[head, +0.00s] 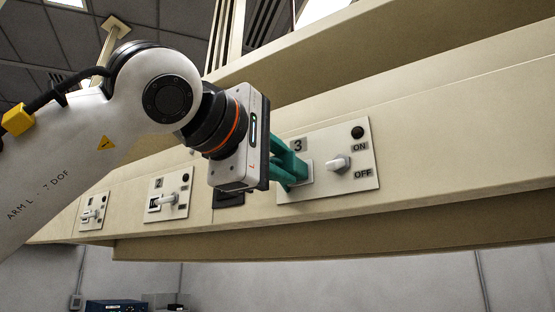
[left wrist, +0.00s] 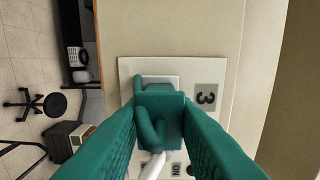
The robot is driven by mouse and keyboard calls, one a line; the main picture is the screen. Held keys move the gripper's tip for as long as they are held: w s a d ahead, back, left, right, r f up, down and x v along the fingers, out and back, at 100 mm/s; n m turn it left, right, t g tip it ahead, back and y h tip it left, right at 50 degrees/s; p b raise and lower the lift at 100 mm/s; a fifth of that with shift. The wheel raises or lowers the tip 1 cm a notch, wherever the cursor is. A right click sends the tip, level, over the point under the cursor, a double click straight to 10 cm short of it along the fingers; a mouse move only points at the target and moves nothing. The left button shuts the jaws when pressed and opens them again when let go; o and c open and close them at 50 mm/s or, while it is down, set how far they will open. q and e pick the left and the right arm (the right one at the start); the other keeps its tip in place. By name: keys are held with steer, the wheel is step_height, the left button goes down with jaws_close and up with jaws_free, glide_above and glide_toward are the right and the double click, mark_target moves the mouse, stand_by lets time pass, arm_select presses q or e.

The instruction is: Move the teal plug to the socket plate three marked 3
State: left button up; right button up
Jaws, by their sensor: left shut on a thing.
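The socket plate marked 3 (head: 325,187) is a pale plate on the beige panel, with a white lever (head: 338,163) and ON and OFF labels. It also fills the middle of the left wrist view (left wrist: 129,75). My left gripper (head: 288,163) has teal fingers and is shut on the teal plug (left wrist: 160,105). The plug is at the socket beside the 3 label, on the left part of the plate. Fingers and plug share a colour and hide the contact, so I cannot tell how deep the plug sits. My right gripper is not in view.
Two similar plates with levers, one marked 2 (head: 169,203) and one farther left (head: 93,212), are on the same panel. A dark fitting (head: 229,199) sits behind my gripper. A beige ledge overhangs above. A chair (left wrist: 50,102) shows in the room.

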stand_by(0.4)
arm_select(q)
steer(key=o, duration=1.1)
steer(key=shift+d, duration=0.1)
